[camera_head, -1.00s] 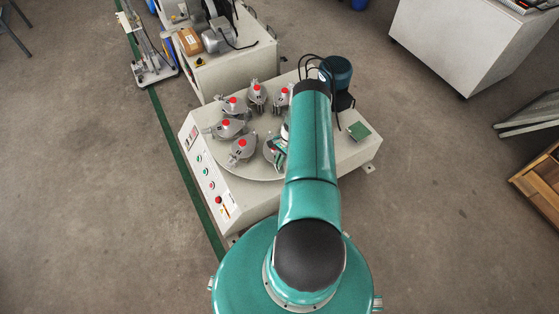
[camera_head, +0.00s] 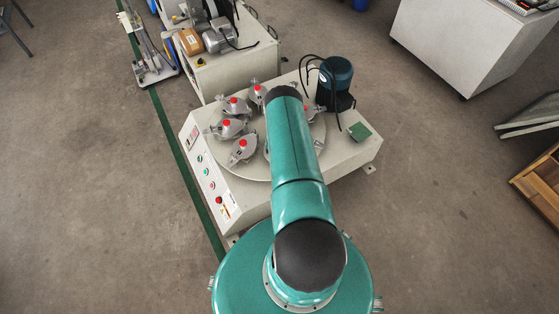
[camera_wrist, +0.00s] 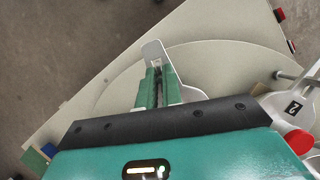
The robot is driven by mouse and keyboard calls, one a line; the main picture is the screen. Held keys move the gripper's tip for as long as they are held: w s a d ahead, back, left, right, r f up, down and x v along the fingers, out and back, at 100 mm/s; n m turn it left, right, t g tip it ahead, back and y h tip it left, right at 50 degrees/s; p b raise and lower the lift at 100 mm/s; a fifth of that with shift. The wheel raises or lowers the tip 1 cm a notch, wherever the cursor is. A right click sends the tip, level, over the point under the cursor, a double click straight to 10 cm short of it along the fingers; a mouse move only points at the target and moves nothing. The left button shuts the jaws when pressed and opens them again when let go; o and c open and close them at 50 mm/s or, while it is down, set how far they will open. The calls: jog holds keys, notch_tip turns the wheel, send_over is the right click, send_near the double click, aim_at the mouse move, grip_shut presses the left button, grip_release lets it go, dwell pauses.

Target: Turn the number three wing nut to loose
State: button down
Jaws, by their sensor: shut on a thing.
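My gripper (camera_wrist: 158,90) shows in the wrist view with its two green fingers close together, shut on a metal wing nut. A flat silver part of this wing nut (camera_wrist: 153,52) sticks out beyond the fingertips. Its number is hidden. In the head view my arm covers the gripper and the held wing nut. Several grey clamps with red tops, such as one clamp (camera_head: 243,151), stand around the round plate (camera_head: 255,172).
The machine's pale base (camera_head: 352,150) has a dark motor (camera_head: 337,82) at its back right and a control panel (camera_head: 207,180) on its left. A red knob (camera_wrist: 299,141) lies close to my gripper's right side. A cart (camera_head: 232,72) stands behind.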

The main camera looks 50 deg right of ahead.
jog(key=shift+n+h, duration=0.3)
jog(key=shift+n, duration=0.6)
jog(key=c, duration=1.6)
grip_release()
jog(key=shift+o, duration=0.2)
jog(key=v, duration=1.4)
jog(key=shift+w, duration=0.25)
jog(key=shift+f, duration=0.1)
